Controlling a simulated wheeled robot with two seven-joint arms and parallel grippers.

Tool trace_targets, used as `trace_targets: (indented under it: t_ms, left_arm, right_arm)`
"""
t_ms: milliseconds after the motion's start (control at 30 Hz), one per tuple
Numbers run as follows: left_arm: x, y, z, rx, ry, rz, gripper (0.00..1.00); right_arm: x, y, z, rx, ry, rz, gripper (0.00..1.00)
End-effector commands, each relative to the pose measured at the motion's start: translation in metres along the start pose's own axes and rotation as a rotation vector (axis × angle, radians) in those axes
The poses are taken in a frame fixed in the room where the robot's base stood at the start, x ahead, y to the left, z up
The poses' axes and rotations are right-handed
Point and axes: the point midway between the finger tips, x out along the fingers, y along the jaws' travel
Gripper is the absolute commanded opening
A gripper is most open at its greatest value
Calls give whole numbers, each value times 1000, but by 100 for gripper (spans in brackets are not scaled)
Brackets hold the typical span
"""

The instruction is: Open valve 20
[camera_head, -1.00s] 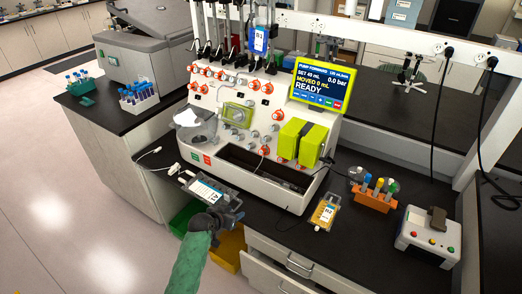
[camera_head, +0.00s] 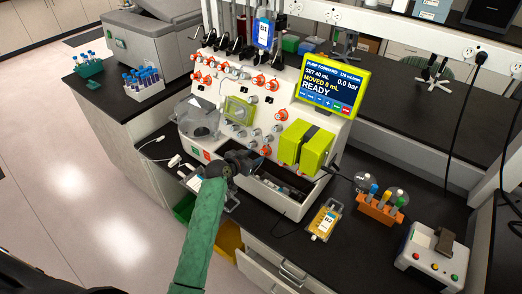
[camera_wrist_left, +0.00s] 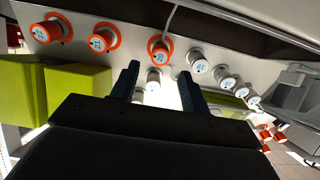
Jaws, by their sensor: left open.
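The cell processor (camera_head: 235,110) is a white machine with several numbered valve knobs on its sloped front, some orange-ringed and some plain. In the left wrist view an orange-ringed knob (camera_wrist_left: 160,48), whose small label seems to read 20, sits just beyond and between my fingertips. My left gripper (camera_wrist_left: 158,78) is open, its two dark fingers apart, with a plain knob (camera_wrist_left: 153,78) seen between them. In the head view my left gripper (camera_head: 245,160) is in front of the lower valve panel and hides part of it. I see no contact with a knob. My right gripper is not in view.
Yellow-green blocks (camera_head: 304,143) stand out from the panel at right, and a clear round bowl (camera_head: 196,117) at left. A screen (camera_head: 333,87) reads READY. A yellow bag (camera_head: 325,220), an orange tube rack (camera_head: 380,210) and a control box (camera_head: 432,257) lie on the black bench.

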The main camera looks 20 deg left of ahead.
Motion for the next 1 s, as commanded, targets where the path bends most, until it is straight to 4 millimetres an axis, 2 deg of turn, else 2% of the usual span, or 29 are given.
trace_targets:
  t_ms: [33, 300, 500, 733, 933, 967, 1000]
  left_arm:
    - [7, 0, -5, -5, 0, 1, 46]
    - [40, 0, -2, -3, -1, 0, 46]
    - [49, 0, 0, -1, -1, 0, 46]
    - [49, 0, 0, -1, -1, 0, 46]
    - [49, 0, 0, -1, -1, 0, 7]
    - [49, 0, 0, -1, -1, 0, 1]
    - [49, 0, 0, -1, -1, 0, 1]
  right_arm:
    - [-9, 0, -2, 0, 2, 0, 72]
    - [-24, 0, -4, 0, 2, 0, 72]
    - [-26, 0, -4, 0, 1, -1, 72]
    - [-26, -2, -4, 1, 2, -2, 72]
    - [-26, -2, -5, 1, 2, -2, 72]
    - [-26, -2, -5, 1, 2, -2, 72]
    - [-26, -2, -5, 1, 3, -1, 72]
